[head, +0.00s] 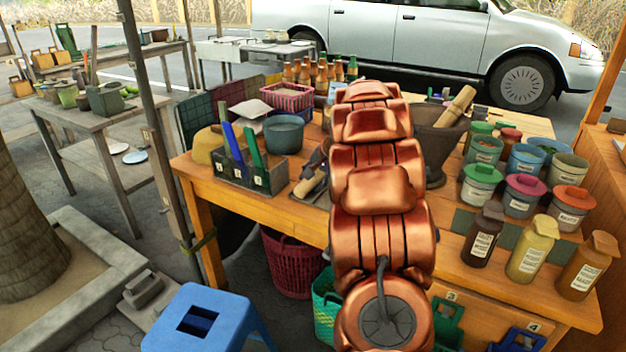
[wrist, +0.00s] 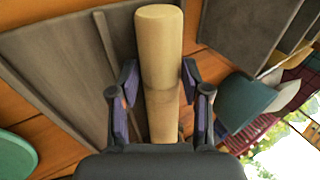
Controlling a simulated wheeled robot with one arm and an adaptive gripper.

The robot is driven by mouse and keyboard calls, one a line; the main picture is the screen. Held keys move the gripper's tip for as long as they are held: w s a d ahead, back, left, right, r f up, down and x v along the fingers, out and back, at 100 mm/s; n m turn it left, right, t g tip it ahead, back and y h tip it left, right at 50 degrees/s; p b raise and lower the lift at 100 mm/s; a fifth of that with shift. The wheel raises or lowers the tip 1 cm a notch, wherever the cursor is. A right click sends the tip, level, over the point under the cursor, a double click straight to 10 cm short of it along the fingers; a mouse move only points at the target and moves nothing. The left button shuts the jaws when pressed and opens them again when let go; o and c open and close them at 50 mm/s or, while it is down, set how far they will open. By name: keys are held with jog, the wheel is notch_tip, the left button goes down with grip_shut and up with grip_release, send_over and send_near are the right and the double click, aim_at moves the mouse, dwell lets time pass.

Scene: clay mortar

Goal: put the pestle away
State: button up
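A pale wooden pestle (wrist: 160,80) runs up the middle of the wrist view, with its thicker end at the top. The fingers of my gripper (wrist: 160,95) lie close along both its sides and appear shut on it. In the head view my arm hides most of the gripper; a short wooden end (head: 307,187) shows left of it, over a dark flat tray (head: 297,196). The tray also shows in the wrist view (wrist: 65,60). A dark clay mortar (head: 438,145) stands right of my arm, with another thick wooden piece (head: 457,104) leaning in it.
A grey caddy (head: 268,180) with blue and green tools stands left of the tray, near a teal pot (head: 284,136) and a pink crate (head: 288,97). Several lidded jars and bottles crowd the table's right side. A blue stool (head: 205,318) stands in front.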

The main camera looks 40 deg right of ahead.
jog(key=o, duration=0.4)
jog(key=shift+c, duration=0.2)
jog(key=o, duration=0.3)
jog(key=shift+r, duration=0.1)
jog(key=shift+r+p, duration=3.1)
jog(key=shift+r, duration=1.3)
